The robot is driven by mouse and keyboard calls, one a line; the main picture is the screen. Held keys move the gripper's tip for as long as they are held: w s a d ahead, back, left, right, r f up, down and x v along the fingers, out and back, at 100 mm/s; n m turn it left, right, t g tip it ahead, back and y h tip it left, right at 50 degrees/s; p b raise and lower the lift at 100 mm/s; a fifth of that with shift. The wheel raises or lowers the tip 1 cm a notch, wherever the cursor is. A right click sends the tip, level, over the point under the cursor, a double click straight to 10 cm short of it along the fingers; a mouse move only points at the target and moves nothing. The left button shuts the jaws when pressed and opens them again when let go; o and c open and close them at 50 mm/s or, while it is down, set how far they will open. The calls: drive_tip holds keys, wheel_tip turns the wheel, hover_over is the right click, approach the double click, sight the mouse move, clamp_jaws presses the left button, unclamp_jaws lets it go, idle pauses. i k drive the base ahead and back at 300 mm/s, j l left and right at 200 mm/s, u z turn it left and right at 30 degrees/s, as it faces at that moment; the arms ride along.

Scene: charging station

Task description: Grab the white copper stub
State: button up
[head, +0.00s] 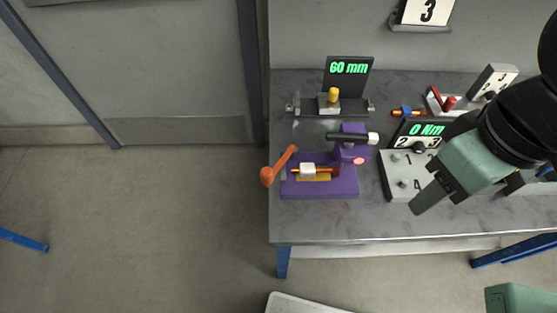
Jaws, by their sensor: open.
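The white copper stub (308,169), a white block on a copper-coloured rod, lies across the purple fixture (345,188) on the left part of the table. A yellow strip shows just below it. My gripper (430,197) is open, above the right part of the table, well to the right of the stub and apart from it. Its grey fingers point down and left, and the gap between them is hard to see from here. My arm hides part of the table's right side.
An orange crank (269,174) sticks out left of the fixture, and a black-and-white handle (350,138) lies above it. A 60 mm display (349,69) stands behind. A numbered panel (395,180) with a 0 Nm display (428,130) is near my gripper. A blue-orange piece (407,111) lies behind.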

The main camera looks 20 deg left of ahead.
sight(306, 171)
drive_tip(key=k+j+z, duration=0.3)
drive_tip(key=j, duration=0.3)
drive_tip(key=k+j+z, duration=0.3)
drive_tip(key=k+j, duration=0.15)
